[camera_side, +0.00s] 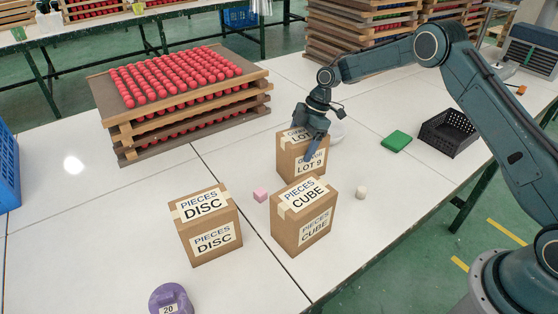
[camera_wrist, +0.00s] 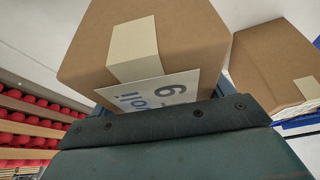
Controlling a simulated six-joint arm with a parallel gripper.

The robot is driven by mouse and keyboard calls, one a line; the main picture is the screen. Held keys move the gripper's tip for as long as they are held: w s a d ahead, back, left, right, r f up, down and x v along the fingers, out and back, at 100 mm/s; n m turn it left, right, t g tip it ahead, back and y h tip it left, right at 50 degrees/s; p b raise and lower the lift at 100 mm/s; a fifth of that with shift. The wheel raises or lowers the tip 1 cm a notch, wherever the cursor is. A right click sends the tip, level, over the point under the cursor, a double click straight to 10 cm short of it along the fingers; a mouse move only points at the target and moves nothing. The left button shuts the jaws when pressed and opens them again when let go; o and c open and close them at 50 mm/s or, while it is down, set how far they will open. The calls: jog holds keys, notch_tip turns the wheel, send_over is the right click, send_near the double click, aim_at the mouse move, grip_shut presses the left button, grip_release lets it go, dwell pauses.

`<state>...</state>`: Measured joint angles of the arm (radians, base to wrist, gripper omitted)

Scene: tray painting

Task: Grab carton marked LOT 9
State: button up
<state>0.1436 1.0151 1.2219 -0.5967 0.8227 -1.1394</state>
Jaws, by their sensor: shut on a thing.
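The carton marked LOT 9 (camera_side: 287,163) is a brown box with a white label, upright behind the PIECES CUBE carton in the side view. My gripper (camera_side: 312,147) is shut on it from above, with a dark finger across its front and covering part of the label. In the wrist view the carton (camera_wrist: 180,35) fills the upper middle, with tape and a 9 on its label, close against my gripper (camera_wrist: 180,125). I cannot tell whether its base touches the table.
The PIECES CUBE carton (camera_side: 287,232) and PIECES DISC carton (camera_side: 190,240) stand in front.

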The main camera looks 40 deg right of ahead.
jog(key=shift+r, duration=0.2)
jog(key=shift+r, duration=5.15)
